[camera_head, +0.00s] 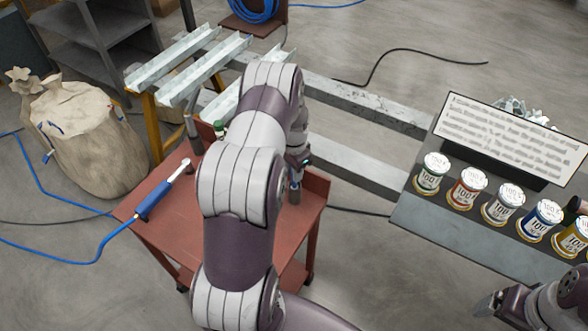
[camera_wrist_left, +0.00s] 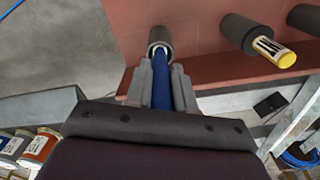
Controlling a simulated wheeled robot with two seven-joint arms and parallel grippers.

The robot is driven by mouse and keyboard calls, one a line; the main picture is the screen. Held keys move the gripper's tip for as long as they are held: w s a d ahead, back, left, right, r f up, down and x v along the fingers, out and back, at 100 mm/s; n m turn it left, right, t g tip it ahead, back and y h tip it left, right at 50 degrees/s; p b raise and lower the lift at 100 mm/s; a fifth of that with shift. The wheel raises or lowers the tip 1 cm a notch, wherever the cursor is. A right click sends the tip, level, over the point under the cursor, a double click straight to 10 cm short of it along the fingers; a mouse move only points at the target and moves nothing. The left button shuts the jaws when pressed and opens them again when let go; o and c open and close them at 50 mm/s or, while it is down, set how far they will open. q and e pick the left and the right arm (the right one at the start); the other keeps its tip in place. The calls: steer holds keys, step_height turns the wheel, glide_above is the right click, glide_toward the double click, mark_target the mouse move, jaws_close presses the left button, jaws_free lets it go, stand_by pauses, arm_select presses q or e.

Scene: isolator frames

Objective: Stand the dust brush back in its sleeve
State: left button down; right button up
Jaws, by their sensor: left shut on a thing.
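My left gripper (camera_head: 299,165) is over the right side of the red cart (camera_head: 178,228), partly hidden by my arm. In the left wrist view the left gripper (camera_wrist_left: 162,92) is shut on a blue handle (camera_wrist_left: 161,88), which I take for the dust brush. The handle's far end lines up with the mouth of a dark grey sleeve (camera_wrist_left: 159,34), where a pale ring shows. How deep it sits inside cannot be told. This sleeve also shows below the gripper in the head view (camera_head: 295,192). My right gripper (camera_head: 497,303) is at the lower right, its opening unclear.
A second sleeve (camera_wrist_left: 238,32) holds a yellow-ended item (camera_wrist_left: 272,52); a third (camera_wrist_left: 305,18) stands beside it. A blue-handled tool with a hose (camera_head: 160,195) lies on the cart. Metal channels (camera_head: 190,70) are behind. Several labelled jars (camera_head: 468,188) stand at right.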

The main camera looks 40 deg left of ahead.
arm_select(q)
steer(key=shift+f+b, duration=0.8)
steer(key=shift+f, duration=0.45)
steer(key=c, duration=0.9)
jaws_free()
step_height(320, 180, up, 12)
steer(key=shift+f+b, duration=0.1)
steer(key=shift+b, duration=1.1)
steer(key=shift+r, duration=0.5)
